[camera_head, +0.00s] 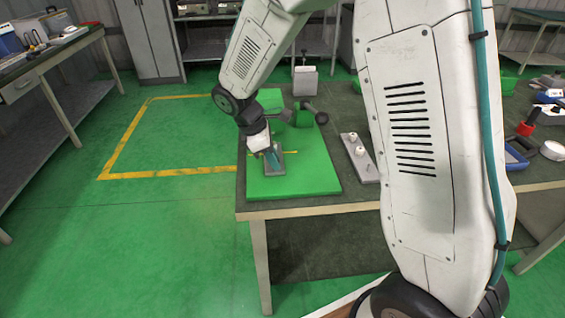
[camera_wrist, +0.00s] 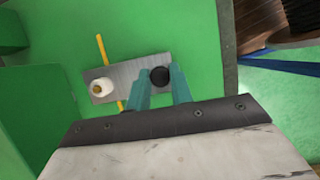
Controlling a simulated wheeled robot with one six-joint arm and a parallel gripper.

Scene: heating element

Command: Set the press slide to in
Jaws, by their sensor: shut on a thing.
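The press slide is a grey metal plate (camera_wrist: 122,72) lying on the press's green base (camera_head: 320,181). In the wrist view it carries a white hex-shaped piece (camera_wrist: 103,87) near its left end and a round black knob (camera_wrist: 160,76) near its right end. A thin yellow bar or line (camera_wrist: 101,46) runs by the plate's left part. My gripper (camera_wrist: 160,90) has its teal fingers shut on the black knob, one on each side. In the head view my gripper (camera_head: 270,156) is low over the slide and partly hides it. The green press body (camera_head: 299,137) stands behind.
On the dark table, a metal strip (camera_head: 361,160) with white knobs lies right of the green base. A blue tray (camera_head: 514,158) and a red-handled tool (camera_head: 527,128) lie far right. My arm hides part of the table. Open floor lies left.

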